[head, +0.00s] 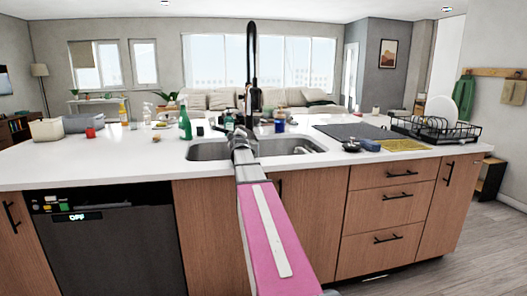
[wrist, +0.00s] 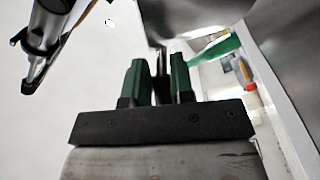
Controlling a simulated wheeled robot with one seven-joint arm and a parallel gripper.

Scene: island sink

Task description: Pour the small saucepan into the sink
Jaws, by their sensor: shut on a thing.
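The small saucepan (wrist: 190,14) appears as smooth grey metal at the top of the wrist view, partly cut off by the frame. My gripper (wrist: 158,78) has its green fingers shut on its thin dark handle (wrist: 157,62). In the head view my gripper (head: 243,135) is at the sink, and my arm and the tap hide the saucepan; its tilt and contents cannot be told. The grey metal sink (head: 208,152) is set into the white island counter, its middle hidden behind my arm.
The tall black tap (head: 251,65) rises close to my gripper. A green spray bottle (head: 185,120) stands left of the sink. A dish rack (head: 435,130) stands farther right. The left counter front is clear.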

